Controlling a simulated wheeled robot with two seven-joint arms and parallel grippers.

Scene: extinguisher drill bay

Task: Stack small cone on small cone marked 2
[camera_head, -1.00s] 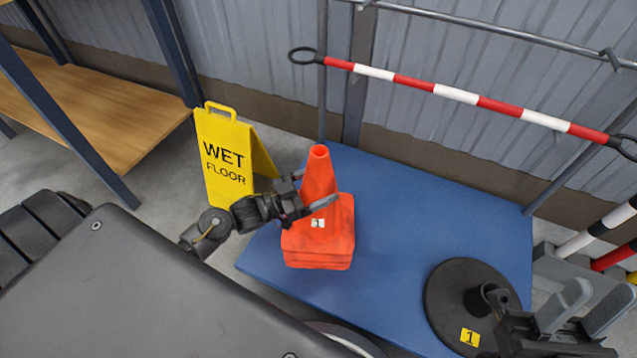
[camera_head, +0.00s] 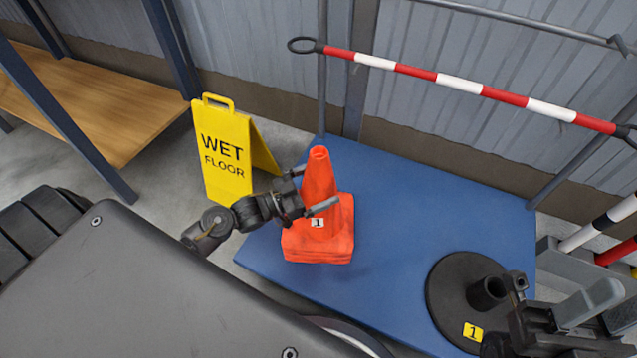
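The small cone marked 1 (camera_head: 319,180) is orange and stands upright, nested over another orange cone. Only the lower cone's base edge (camera_head: 318,258) shows beneath it; any mark 2 on it is hidden. My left gripper (camera_head: 311,188) reaches in from the left at the upper cone's body. One finger is behind the cone and one in front, spread apart around it. The rear fingertip is partly hidden by the cone. My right gripper (camera_head: 608,312) is at the lower right, open and empty, away from the cones.
The cones stand on a blue platform (camera_head: 430,210). A yellow wet floor sign (camera_head: 225,155) stands close to their left. A black round base marked 1 (camera_head: 445,300) is at right. A red and white bar (camera_head: 460,83) crosses behind. The platform behind the cones is clear.

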